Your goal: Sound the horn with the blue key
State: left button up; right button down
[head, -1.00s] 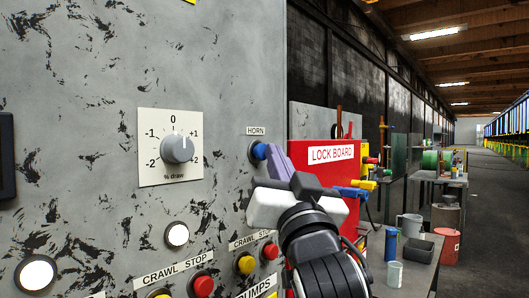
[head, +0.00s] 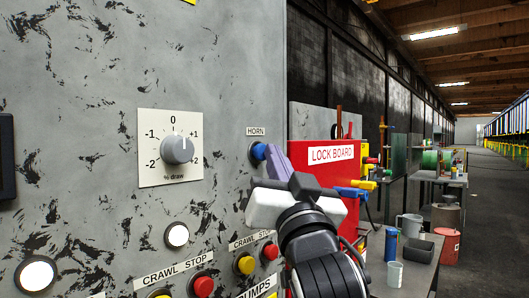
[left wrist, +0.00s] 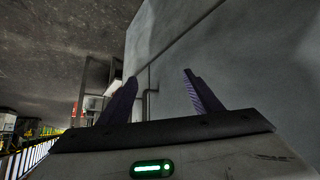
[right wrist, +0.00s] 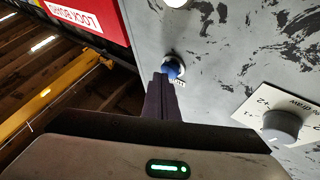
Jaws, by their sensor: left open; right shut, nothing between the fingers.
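The blue horn key (head: 259,151) sits on the grey panel just below the HORN label (head: 256,131). My right gripper (head: 266,149) is shut with nothing between its purple fingers, and its tips are at the blue key. In the right wrist view the shut fingertips (right wrist: 161,78) are right at the blue key (right wrist: 172,70), overlapping its lower edge; whether they press it I cannot tell. My left gripper (left wrist: 158,82) shows only in its own wrist view, open and empty, facing a plain grey surface.
A draw dial (head: 177,149) is on the panel left of the horn. Crawl and stop buttons (head: 202,286) and lit white lamps (head: 177,235) are below. A red lock board (head: 325,153) stands right behind my right gripper. A bench with cups (head: 395,274) is at right.

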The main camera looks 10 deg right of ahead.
jog(key=shift+s+d, duration=0.45)
jog(key=shift+s, duration=0.15)
jog(key=shift+s+d+p, duration=0.35)
jog(key=shift+s+d, duration=0.4)
jog(key=shift+s, duration=0.25)
jog(key=shift+s+d+p, duration=0.3)
jog(key=shift+s+d, duration=0.45)
jog(key=shift+s, duration=0.2)
